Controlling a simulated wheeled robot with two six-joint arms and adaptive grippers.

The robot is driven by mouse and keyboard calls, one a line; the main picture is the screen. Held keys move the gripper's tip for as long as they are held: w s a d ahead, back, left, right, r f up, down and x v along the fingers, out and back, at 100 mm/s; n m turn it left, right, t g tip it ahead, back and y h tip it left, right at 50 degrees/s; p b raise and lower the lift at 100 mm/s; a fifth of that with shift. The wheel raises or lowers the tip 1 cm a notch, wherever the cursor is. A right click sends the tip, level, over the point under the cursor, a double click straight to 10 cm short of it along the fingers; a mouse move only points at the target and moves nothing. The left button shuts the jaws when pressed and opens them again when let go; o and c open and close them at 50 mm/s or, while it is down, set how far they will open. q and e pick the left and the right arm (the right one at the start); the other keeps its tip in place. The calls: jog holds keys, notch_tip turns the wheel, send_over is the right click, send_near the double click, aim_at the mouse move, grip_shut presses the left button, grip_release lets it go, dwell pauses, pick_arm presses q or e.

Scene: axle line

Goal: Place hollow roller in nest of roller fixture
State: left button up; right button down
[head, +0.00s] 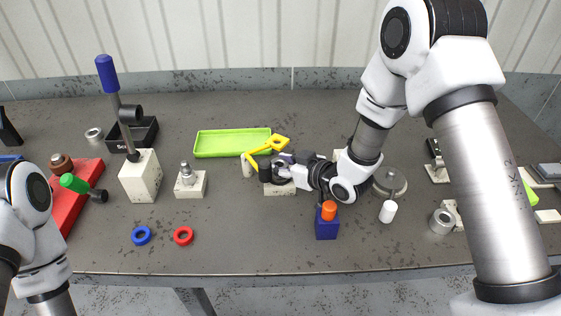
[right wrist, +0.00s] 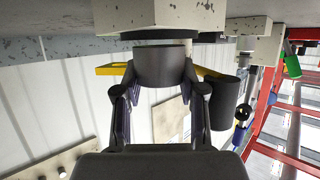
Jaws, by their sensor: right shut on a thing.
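My right gripper (head: 279,169) is over a pale block, which looks like the roller fixture (head: 280,189), near the middle of the table. In the right wrist view its fingers (right wrist: 160,92) are closed around a dark cylinder, which looks like the hollow roller (right wrist: 162,68). The wrist picture is upside down, with the pale block (right wrist: 180,17) along its top edge. The roller is upright at the block's top face; I cannot tell whether it is seated, and the nest is hidden. My left arm shows at lower left, its gripper out of frame.
A yellow part (head: 262,150) and a green tray (head: 232,142) lie behind the fixture. A blue block with an orange top (head: 328,222) and a white cylinder (head: 388,211) stand in front, to the right. Blue (head: 141,236) and red (head: 183,236) rings lie front left.

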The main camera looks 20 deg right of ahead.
jog(key=shift+r, duration=0.1)
jog(key=shift+f+b, duration=0.4)
jog(key=shift+f, duration=0.25)
jog(key=c, duration=0.6)
grip_release()
